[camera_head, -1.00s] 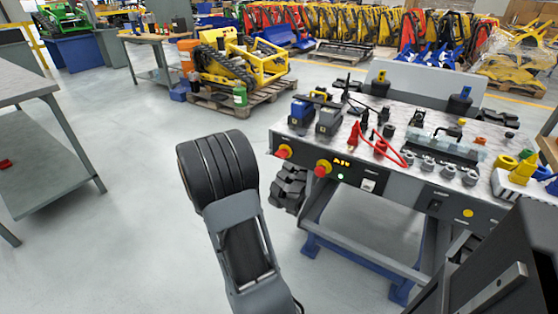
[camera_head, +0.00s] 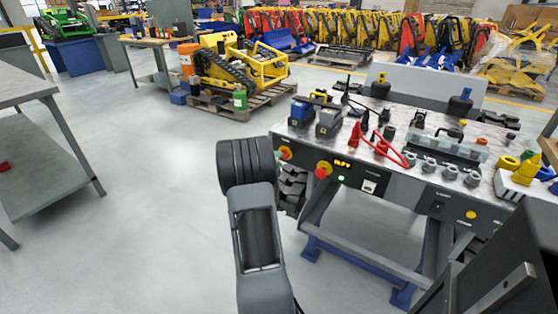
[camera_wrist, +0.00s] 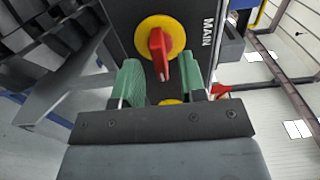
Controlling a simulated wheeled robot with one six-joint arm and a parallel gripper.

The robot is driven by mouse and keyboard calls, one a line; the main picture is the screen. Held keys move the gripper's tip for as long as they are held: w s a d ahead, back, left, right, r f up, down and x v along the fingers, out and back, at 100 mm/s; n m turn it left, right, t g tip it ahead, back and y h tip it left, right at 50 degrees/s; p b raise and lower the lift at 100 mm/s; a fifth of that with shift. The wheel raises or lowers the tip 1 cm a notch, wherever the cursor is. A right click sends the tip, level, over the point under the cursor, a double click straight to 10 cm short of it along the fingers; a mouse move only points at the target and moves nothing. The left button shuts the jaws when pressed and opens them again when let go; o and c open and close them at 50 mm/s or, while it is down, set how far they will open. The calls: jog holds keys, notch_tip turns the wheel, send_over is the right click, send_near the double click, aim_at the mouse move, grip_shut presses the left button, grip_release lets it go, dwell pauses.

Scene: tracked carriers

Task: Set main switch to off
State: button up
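The main switch (camera_wrist: 157,38) is a red handle on a round yellow plate, with the word MAIN beside it on a dark panel. In the wrist view its handle points down the picture, slightly tilted right. In the head view it appears to be the left of two red and yellow knobs (camera_head: 285,153) on the bench's front panel, partly behind my arm. My gripper (camera_wrist: 161,75) has green fingers, spread open, either side of the handle's lower end with gaps. It holds nothing. The head view hides my fingers behind my arm.
The bench top (camera_head: 300,133) carries batteries, red cables and fittings. The floor to the left is clear.

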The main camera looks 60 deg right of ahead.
jog(key=shift+d, duration=0.85)
jog(key=shift+c, duration=0.3)
grip_shut()
